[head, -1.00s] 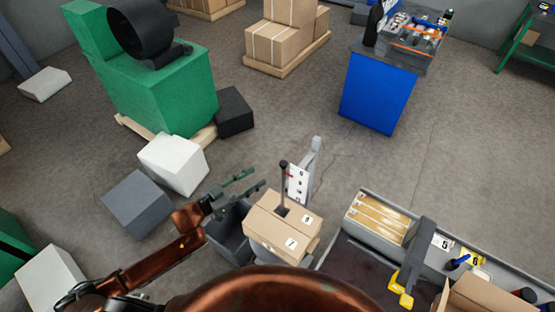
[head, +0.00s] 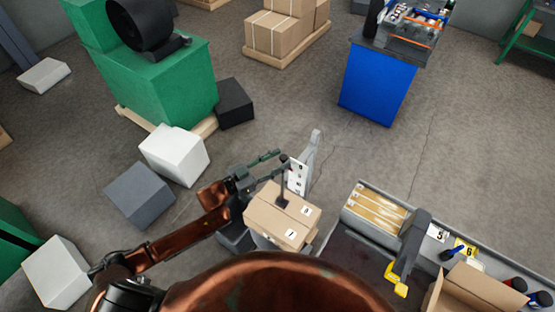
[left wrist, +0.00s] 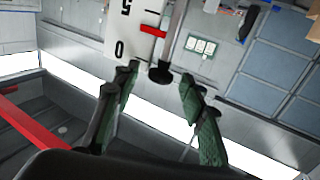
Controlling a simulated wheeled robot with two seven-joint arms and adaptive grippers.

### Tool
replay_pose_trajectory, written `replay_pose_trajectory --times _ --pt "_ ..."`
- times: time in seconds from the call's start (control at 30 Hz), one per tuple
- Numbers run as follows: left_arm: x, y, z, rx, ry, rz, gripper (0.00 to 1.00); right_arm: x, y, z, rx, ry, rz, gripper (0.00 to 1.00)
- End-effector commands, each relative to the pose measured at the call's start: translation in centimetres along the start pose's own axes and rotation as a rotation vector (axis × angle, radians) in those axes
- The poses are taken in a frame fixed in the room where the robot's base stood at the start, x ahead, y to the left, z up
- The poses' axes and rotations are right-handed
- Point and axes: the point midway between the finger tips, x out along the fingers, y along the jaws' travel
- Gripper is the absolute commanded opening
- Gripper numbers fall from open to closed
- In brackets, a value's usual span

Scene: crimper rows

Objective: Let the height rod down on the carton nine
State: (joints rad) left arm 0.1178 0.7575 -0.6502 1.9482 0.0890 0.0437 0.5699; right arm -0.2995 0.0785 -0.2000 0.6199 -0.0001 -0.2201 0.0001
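The height rod (head: 283,187) stands upright over a taped brown carton (head: 270,222), its dark lower end at the carton's top. I cannot tell whether it touches the carton. A white scale plate (head: 298,176) stands behind it. The carton bears white labels, too small to read surely. My left gripper (head: 279,162) is beside the rod's upper end. In the left wrist view my left gripper (left wrist: 160,100) is open, with the rod's dark round end (left wrist: 160,73) ahead between its fingertips. A red pointer (left wrist: 153,31) crosses the scale there. My right gripper is out of view.
A grey bench (head: 340,250) at the lower right holds a tray of strips (head: 376,212), numbered tags and an open carton (head: 478,290). White and grey blocks (head: 140,195) lie left of my arm. Bare floor lies beyond the scale.

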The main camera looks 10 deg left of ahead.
Motion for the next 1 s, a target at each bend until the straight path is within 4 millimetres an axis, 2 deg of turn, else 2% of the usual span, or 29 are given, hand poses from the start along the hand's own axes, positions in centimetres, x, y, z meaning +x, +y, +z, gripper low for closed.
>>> replay_pose_trajectory --times 0.1,0.67,1.0 --pt "-0.02 -0.01 0.02 0.000 0.000 0.000 0.38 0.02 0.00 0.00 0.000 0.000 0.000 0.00" --pt "-0.06 -0.03 -0.02 0.000 0.000 -0.001 0.00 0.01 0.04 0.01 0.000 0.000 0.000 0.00" --pt "-0.05 -0.03 -0.03 0.000 0.001 -0.001 0.00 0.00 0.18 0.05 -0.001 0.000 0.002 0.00"
